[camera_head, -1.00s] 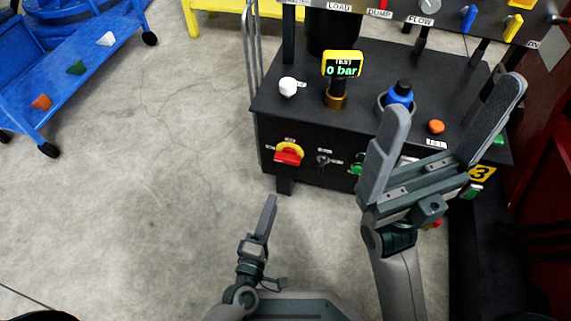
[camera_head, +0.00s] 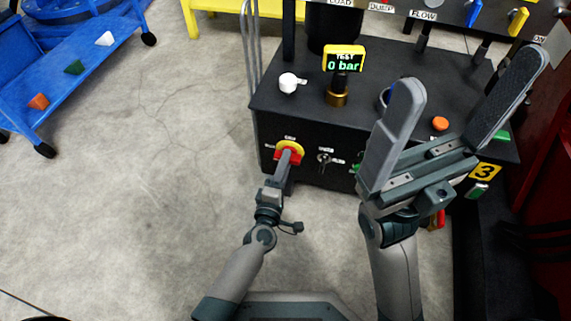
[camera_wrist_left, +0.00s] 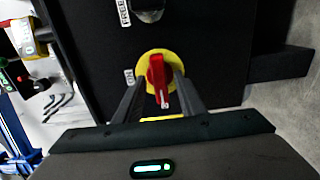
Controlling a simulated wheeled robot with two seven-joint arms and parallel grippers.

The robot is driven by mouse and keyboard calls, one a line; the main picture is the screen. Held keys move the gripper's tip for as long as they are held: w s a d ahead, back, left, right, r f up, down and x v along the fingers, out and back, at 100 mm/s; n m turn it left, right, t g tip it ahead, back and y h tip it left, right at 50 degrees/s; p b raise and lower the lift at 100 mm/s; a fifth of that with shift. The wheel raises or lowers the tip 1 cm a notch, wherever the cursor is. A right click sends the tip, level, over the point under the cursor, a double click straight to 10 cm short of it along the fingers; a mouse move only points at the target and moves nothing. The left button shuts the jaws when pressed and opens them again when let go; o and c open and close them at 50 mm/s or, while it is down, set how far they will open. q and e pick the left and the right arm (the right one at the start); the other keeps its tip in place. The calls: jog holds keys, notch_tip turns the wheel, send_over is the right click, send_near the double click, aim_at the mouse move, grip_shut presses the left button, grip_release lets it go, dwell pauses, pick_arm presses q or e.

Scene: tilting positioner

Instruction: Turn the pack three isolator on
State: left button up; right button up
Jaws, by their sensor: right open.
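The isolator is a red handle on a yellow disc (camera_head: 291,148), on the front of the black pack bearing a yellow 3 plate (camera_head: 486,172). In the left wrist view the red handle (camera_wrist_left: 157,78) lies at right angles to the direction of the ON label (camera_wrist_left: 129,76). My left gripper (camera_head: 287,161) is at the isolator, its fingers on either side of the handle with thin gaps seeming to show, so it looks open. In the head view it partly covers the handle. My right gripper (camera_head: 472,76) is open and empty, in front of the pack's right part.
A gauge reading 0 bar (camera_head: 344,58), a white knob (camera_head: 289,83) and an orange button (camera_head: 440,124) are on top. A blue cart (camera_head: 80,60) stands left; the floor between is clear.

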pick_arm(q)
jog(key=shift+w, duration=0.25)
jog(key=shift+c, duration=0.6)
grip_shut()
